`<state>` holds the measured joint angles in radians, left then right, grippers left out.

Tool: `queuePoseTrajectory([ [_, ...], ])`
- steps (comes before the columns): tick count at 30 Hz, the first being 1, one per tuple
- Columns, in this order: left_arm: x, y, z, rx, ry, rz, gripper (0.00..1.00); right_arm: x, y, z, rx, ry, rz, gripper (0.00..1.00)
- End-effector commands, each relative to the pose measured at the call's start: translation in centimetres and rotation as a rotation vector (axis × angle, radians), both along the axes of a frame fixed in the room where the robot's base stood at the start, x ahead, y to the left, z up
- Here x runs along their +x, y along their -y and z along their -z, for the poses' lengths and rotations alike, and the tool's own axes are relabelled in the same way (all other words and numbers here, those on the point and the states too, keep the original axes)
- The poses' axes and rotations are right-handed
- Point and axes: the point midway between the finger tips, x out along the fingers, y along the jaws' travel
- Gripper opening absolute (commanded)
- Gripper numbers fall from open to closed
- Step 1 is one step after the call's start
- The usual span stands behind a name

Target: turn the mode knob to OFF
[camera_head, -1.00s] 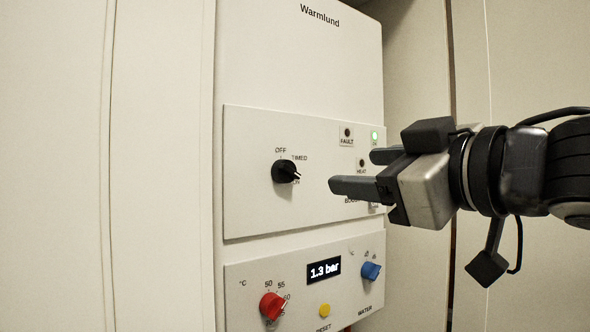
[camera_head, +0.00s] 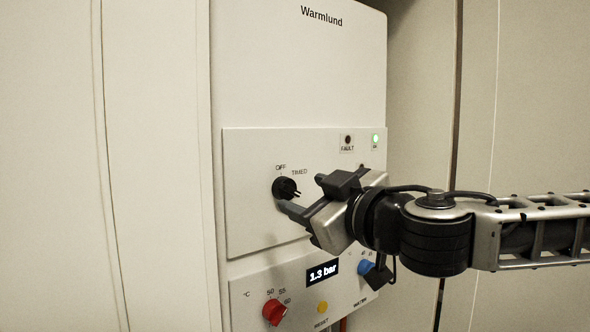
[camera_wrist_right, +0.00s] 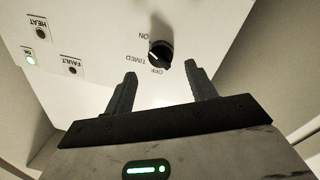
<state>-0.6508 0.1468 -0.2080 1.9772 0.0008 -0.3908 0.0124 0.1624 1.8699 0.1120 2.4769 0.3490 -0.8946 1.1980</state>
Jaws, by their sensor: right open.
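The mode knob (camera_head: 285,188) is a round black knob with a white pointer on the upper white panel. In the head view its pointer faces right, on the TIMED and ON side, away from the OFF label (camera_head: 281,168) above it. In the right wrist view the knob (camera_wrist_right: 160,53) appears upside down, just beyond and between the fingertips. My right gripper (camera_head: 303,194) is open and empty, close to the knob at its lower right. It also shows in the wrist view (camera_wrist_right: 161,69), one finger on each side, apparently not touching the knob. The ON label is hidden in the head view.
The white boiler (camera_head: 300,70) carries a FAULT lamp (camera_head: 347,140) and a lit green lamp (camera_head: 375,138). A lower panel holds a red knob (camera_head: 274,312), a yellow button (camera_head: 322,307), a display (camera_head: 322,271) and a blue knob (camera_head: 366,267), partly behind my arm.

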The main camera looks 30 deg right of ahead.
Motion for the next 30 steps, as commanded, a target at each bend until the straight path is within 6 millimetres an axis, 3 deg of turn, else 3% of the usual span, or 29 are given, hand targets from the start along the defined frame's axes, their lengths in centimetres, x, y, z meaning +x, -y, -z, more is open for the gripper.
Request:
queuePoseTrajectory([
  [4, 0.0, -0.2, -1.1, 0.001, -0.003, -0.010, 0.36, 1.2, -0.1, -0.2, -0.002, -0.007, -0.002, 0.56],
  [12, -0.1, -0.5, -0.6, 0.004, -0.011, -0.019, 0.36, 3.4, 0.0, 0.1, -0.005, -0.002, -0.001, 0.56],
  [25, -0.2, -0.5, -0.6, 0.004, -0.013, -0.018, 0.36, 4.1, -0.1, 0.1, -0.001, 0.001, -0.005, 0.56],
  [26, -0.2, -0.5, -0.6, 0.004, -0.014, -0.018, 0.36, 4.1, -0.1, 0.1, -0.001, 0.001, -0.005, 0.53],
  [30, -0.3, -0.4, -0.5, 0.002, -0.016, -0.017, 0.36, 4.1, -0.1, 0.1, -0.001, 0.001, -0.005, 0.14],
])
